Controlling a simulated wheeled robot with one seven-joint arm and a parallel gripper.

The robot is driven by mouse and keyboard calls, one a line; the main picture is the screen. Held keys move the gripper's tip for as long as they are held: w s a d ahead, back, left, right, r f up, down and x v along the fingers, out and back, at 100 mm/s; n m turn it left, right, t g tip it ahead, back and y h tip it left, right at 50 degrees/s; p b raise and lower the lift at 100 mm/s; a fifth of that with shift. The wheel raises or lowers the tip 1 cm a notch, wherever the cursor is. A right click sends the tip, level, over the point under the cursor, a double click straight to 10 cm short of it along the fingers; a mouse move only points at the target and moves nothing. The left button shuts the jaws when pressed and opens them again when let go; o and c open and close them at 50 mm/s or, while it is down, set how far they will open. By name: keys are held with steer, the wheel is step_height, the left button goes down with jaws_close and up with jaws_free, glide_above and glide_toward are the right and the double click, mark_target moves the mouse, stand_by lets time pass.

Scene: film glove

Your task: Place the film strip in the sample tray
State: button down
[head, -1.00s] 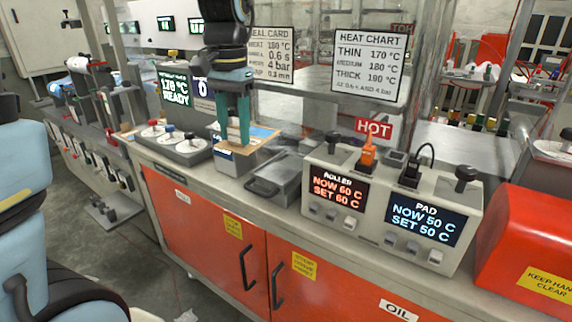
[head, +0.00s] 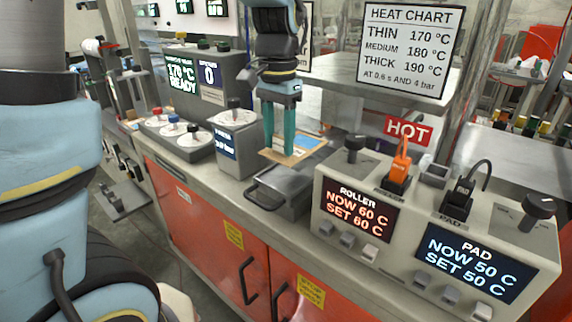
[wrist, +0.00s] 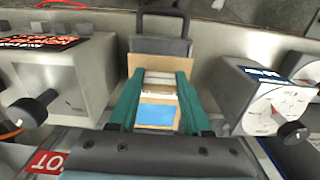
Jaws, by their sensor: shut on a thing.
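My gripper (head: 279,150) has two teal fingers pointing down, shut on the film strip (head: 309,144), a flat tan piece with a blue patch. In the wrist view the film strip (wrist: 159,117) lies between the fingers (wrist: 160,85), with pale bands across it and its tan end toward the tray handle. The sample tray (head: 290,194), a grey metal one with a dark loop handle, is below the strip on the counter. In the wrist view the tray (wrist: 160,47) is partly covered by the strip. The height gap between strip and tray is hard to judge.
A roller and pad heater unit (head: 428,225) with knobs and plugs stands right of the tray. A white dial box (head: 237,135) stands close on the left, with a block of several dials (head: 180,140) beyond it. A HOT sign (head: 408,131) stands behind.

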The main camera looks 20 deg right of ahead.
mark_target(279, 155)
steer(key=shift+f+p, duration=0.35)
steer(key=shift+f, duration=2.8)
steer(key=shift+f, duration=0.1)
steer(key=shift+c, duration=1.8)
jaws_free()
step_height(279, 155, up, 12)
steer(key=shift+r+b, duration=0.1)
steer(key=shift+b, duration=0.5)
steer(key=a+f+n, duration=0.5)
steer(key=a+f, duration=0.1)
steer(key=a, duration=0.6)
steer(key=w+a+f+n+t, duration=0.1)
steer(key=a+f+n, duration=0.5)
steer(key=a, duration=0.7)
steer(key=shift+a+f+t, duration=0.2)
steer(key=shift+f+t, duration=0.1)
steer(key=shift+f, duration=0.2)
